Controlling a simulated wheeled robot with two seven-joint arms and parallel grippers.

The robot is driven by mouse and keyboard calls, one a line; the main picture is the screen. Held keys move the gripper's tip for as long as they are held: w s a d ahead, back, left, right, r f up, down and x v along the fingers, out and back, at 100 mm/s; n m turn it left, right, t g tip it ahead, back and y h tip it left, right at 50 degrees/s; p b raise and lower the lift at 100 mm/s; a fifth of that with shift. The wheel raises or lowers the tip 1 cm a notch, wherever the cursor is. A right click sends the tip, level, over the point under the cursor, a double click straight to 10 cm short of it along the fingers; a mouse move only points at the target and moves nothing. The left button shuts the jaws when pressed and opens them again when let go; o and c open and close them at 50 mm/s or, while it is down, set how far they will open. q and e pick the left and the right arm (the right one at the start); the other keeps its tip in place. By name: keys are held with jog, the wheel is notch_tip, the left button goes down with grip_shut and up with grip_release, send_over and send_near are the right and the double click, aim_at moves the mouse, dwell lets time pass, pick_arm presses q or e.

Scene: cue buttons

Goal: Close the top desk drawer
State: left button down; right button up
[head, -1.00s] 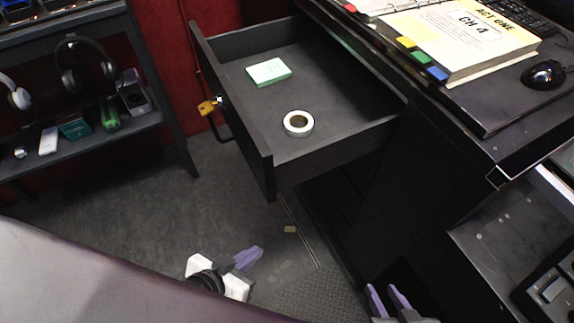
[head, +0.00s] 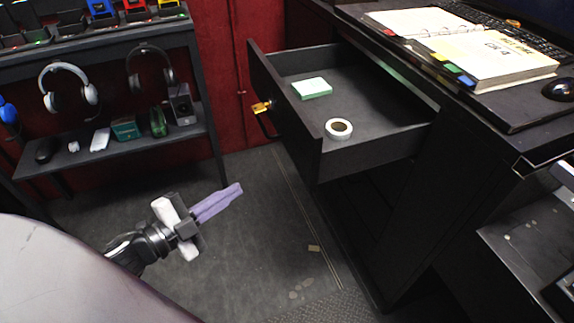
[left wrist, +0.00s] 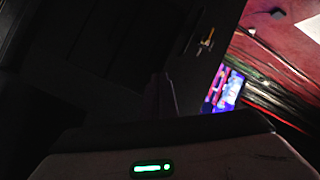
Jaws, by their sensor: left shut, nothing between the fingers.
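The top desk drawer (head: 292,130) is pulled out from the black desk in the head view. Its front panel faces left and carries a dark handle and a key (head: 261,107) in the lock. Inside lie a pale green note pad (head: 312,88) and a white tape roll (head: 339,129). My left gripper (head: 238,188) is shut and empty, low in front of the drawer and left of its front panel, apart from it. The left wrist view is dark; a small orange key-like spot (left wrist: 207,40) shows on a dark panel.
A black shelf (head: 110,150) with headphones (head: 68,85) and small items stands at the left. An open binder and thick book (head: 490,60) and a mouse (head: 560,90) lie on the desk top. The floor (head: 250,250) between shelf and desk is mostly clear.

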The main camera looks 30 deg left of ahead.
pick_arm(q)
notch_tip(320, 180, up, 6)
jog(key=m+g+h+b, duration=0.1)
jog(key=m+g+h, duration=0.1)
jog(key=m+h, duration=0.7)
jog(key=m+y+b, duration=0.1)
jog(key=m+y, duration=0.1)
jog(key=m, duration=0.1)
send_near(302, 155)
jog(key=shift+g, duration=0.4)
jog(key=x, duration=0.5)
jog(key=shift+w+d+r, duration=0.1)
jog(key=shift+w+r, duration=0.1)
jog(key=shift+r, duration=0.1)
jog(key=shift+w+d, duration=0.3)
jog(key=shift+w, duration=0.1)
pick_arm(e)
jog(key=shift+s+f, duration=0.35)
jog(key=shift+f, duration=0.55)
jog(key=shift+f, duration=0.1)
pick_arm(q)
jog(key=shift+w+d, duration=0.1)
pick_arm(e)
jog(key=shift+s, duration=0.1)
